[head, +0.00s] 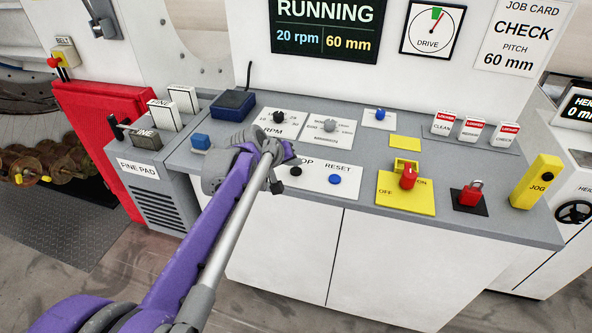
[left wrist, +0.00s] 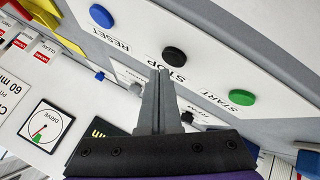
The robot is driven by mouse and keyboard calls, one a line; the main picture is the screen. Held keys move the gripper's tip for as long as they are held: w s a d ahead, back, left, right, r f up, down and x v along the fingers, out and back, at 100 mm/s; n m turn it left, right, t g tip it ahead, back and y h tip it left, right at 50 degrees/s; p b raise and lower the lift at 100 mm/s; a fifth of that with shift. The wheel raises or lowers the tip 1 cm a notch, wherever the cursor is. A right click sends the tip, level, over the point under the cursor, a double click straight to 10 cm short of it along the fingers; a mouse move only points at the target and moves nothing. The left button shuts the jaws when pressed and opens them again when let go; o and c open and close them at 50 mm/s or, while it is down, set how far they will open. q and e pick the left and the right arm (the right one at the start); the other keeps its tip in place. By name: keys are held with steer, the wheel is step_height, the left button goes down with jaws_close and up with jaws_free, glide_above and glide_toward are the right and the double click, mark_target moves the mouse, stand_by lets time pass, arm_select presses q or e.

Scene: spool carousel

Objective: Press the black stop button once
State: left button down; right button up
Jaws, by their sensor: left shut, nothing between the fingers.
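The black stop button (head: 295,171) sits on a white label plate on the grey console, partly labelled STOP. In the left wrist view the black stop button (left wrist: 174,56) lies just beyond the fingertips, between the blue reset button (left wrist: 101,16) and the green start button (left wrist: 242,97). My left gripper (head: 277,186) is shut and empty, close beside the stop button in the head view. Its fingers (left wrist: 160,73) point at the button's edge; I cannot tell whether they touch. My arm hides the start button in the head view. My right gripper is not in view.
The blue reset button (head: 335,180) is right of stop. A yellow plate with a red switch (head: 408,178), a red padlock (head: 472,193) and a yellow JOG box (head: 537,182) stand further right. The screen (head: 327,25) reads RUNNING, 20 rpm.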

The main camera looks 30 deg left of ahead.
mark_target(294, 173)
arm_select(q)
steer(key=shift+f, duration=0.2)
stand_by(0.3)
steer(key=shift+f, duration=0.25)
steer(key=shift+f+b, duration=0.3)
steer(key=shift+f, duration=0.1)
stand_by(0.5)
stand_by(0.3)
steer(key=shift+r+p, duration=0.65)
steer(key=shift+r, duration=0.15)
steer(key=shift+r+p, duration=1.9)
steer(key=shift+r, duration=0.7)
steer(key=shift+w, duration=0.1)
